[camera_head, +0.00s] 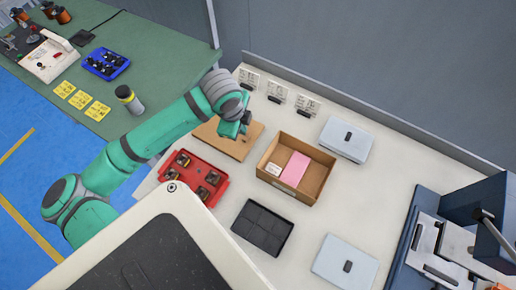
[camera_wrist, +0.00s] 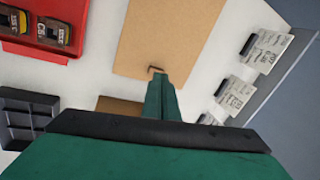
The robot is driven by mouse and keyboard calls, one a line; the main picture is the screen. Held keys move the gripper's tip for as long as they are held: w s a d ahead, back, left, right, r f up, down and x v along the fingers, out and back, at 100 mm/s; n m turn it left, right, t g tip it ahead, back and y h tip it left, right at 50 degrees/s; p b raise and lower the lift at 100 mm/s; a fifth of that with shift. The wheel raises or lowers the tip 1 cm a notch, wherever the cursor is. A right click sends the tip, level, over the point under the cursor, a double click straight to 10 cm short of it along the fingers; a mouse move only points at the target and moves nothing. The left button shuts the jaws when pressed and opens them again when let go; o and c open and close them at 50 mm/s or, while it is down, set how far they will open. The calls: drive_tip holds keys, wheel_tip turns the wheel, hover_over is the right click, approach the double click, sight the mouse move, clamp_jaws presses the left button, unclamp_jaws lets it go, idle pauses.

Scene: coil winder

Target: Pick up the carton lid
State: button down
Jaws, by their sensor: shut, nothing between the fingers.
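The carton lid, a flat brown cardboard panel (camera_head: 213,140), lies on the white table behind the open carton (camera_head: 318,183). It also shows in the wrist view (camera_wrist: 170,30), with a small brown hook-shaped piece near its edge, by my fingertips. The carton holds a pink block and a white label or card. My gripper (camera_head: 233,128) is over the lid, pointing down, shut and empty. In the wrist view my gripper (camera_wrist: 160,80) reaches to the lid's near edge. I cannot tell whether it touches the lid. The arm hides part of the lid in the head view.
A red tray (camera_head: 184,197) with dark parts stands left of the carton, and a black compartment tray (camera_head: 262,228) in front. Pale plates with black knobs (camera_head: 345,138) lie right. Labelled cards (camera_head: 248,80) stand behind. A machine (camera_head: 450,245) is at the right.

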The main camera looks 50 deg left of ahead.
sight(253, 154)
drive_tip(key=d+r+m+g+h, duration=0.1)
drive_tip(key=d+r+m+g, duration=0.2)
drive_tip(key=d, duration=0.2)
wheel_tip(253, 154, down, 10)
drive_tip(key=shift+s+d+r, duration=0.1)
drive_tip(key=shift+s+r, duration=0.05)
idle(0.4)
